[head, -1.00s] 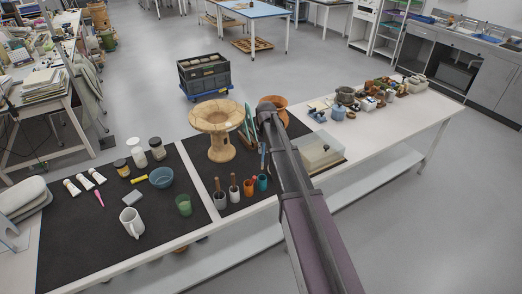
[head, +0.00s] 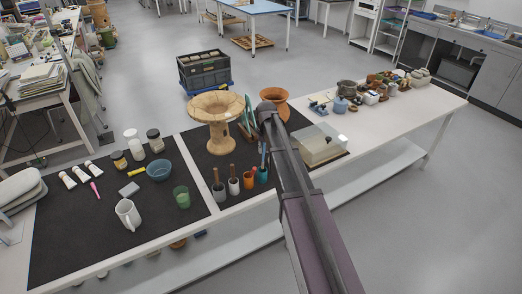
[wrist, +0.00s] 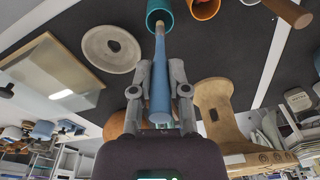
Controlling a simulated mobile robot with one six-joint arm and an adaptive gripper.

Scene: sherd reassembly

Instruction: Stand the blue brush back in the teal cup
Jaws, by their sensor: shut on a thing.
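My gripper (wrist: 158,92) is shut on the blue brush (wrist: 161,65), with a grey finger on each side of it. The brush's far end is right at the mouth of the teal cup (wrist: 158,10) in the wrist view; I cannot tell whether it is inside the rim. In the head view the teal cup (head: 263,175) stands upright on the dark mat, at the right end of the cup row. The blue brush (head: 263,152) shows upright just above it, beside my arm. My arm hides the gripper in the head view.
An orange cup (head: 248,179) with tools stands close left of the teal cup, with a white cup (head: 233,186) beyond. A wooden stand (head: 217,120), a terracotta pot (head: 274,103) and a clear-lidded box (head: 320,146) are around.

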